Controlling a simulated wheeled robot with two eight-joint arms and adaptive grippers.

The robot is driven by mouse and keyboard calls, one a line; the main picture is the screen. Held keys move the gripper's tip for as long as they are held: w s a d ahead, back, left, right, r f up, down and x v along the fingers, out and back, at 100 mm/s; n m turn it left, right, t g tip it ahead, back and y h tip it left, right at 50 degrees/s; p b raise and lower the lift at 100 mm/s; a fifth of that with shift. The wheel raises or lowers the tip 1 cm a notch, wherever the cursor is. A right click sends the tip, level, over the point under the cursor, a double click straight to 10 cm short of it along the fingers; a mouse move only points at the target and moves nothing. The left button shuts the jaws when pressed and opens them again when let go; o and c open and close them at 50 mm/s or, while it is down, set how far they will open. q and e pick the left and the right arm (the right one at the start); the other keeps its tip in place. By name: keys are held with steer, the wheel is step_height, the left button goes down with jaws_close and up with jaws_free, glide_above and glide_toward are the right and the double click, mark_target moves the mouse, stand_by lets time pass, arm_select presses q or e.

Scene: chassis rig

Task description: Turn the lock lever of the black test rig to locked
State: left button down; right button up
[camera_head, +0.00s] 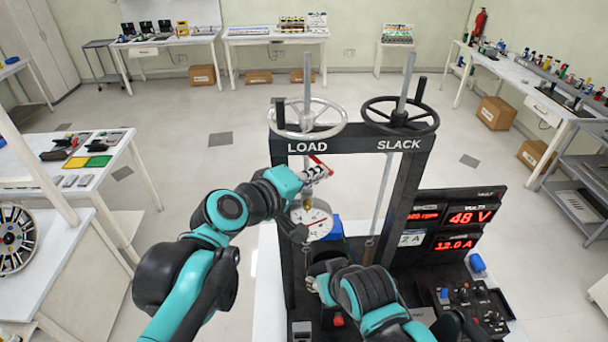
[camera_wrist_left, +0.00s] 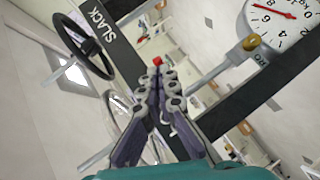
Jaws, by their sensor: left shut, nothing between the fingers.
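The black test rig (camera_head: 410,168) stands in front of me, with a crossbar labelled LOAD and SLACK; its frame also shows in the left wrist view (camera_wrist_left: 128,60). A thin red part, possibly the lock lever (camera_head: 319,161), shows below the LOAD label; a red tip (camera_wrist_left: 157,61) shows just beyond my fingertips in the left wrist view. My left gripper (camera_head: 326,172) is shut and empty beside this red part; I cannot tell whether they touch. My right gripper (camera_head: 314,286) is low inside the rig; its fingers are largely hidden.
A silver handwheel (camera_head: 330,128) and a black handwheel (camera_head: 428,124) top the rig. A round dial (camera_head: 312,222) hangs below my left gripper. Red-digit displays (camera_head: 472,216) and a knob panel (camera_head: 470,305) are at the right.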

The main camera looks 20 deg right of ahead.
arm_select(q)
steer(key=shift+d, duration=0.4)
steer(key=shift+s+r, duration=0.1)
arm_select(e)
steer(key=shift+s, duration=0.1)
stand_by(0.4)
